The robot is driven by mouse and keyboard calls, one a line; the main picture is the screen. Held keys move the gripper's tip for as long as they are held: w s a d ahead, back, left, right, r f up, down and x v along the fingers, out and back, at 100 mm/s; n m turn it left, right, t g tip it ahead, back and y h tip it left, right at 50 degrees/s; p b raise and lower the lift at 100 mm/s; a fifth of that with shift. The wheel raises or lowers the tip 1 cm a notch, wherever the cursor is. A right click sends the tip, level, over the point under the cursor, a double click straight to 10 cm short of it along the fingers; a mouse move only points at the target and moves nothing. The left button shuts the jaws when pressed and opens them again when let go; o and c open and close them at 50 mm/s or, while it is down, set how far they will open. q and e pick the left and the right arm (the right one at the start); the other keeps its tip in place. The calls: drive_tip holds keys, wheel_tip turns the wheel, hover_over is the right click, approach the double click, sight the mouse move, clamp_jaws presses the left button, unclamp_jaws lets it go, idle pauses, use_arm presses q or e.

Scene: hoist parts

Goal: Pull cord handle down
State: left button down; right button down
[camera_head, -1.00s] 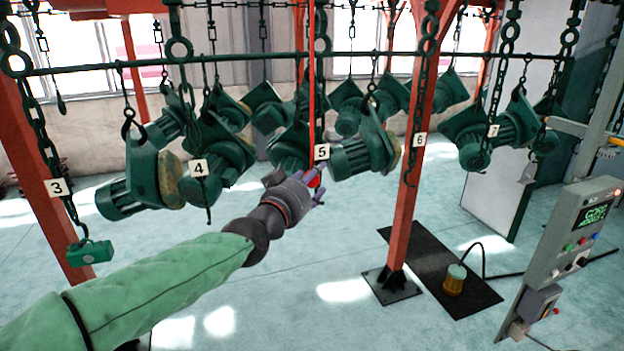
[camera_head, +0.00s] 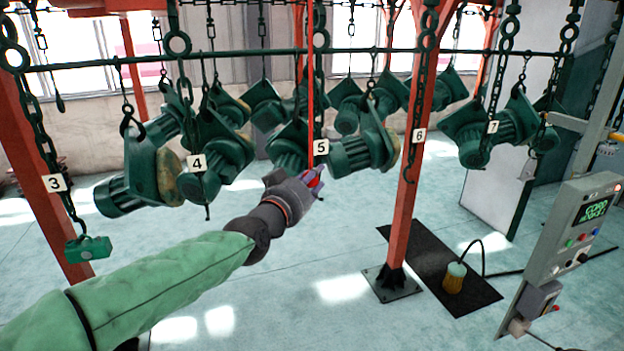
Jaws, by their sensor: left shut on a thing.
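The red cord (camera_head: 311,100) hangs straight down in the middle of the head view. A red handle (camera_head: 314,178) is at its lower end. My left gripper (camera_head: 316,181) is shut around this handle, with the fingers covering part of it. My left arm, in a green sleeve, reaches in from the lower left. My right gripper is not in view.
Green hoist motors (camera_head: 362,152) hang from chains on a dark rail behind the gripper. Number tags mark the chains. A control panel (camera_head: 580,235) stands at far right.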

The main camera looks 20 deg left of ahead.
use_arm(q)
wheel_tip(320, 180, down, 3)
drive_tip(key=shift+f+b, duration=0.15)
drive_tip(key=shift+b, duration=1)
drive_tip(key=c, duration=0.9)
unclamp_jaws()
drive_tip(key=shift+a, duration=0.1)
drive_tip(key=s+a, duration=0.2)
drive_tip(key=s, duration=0.9)
drive_tip(key=shift+s+a, duration=0.15)
drive_tip(key=shift+s, duration=0.25)
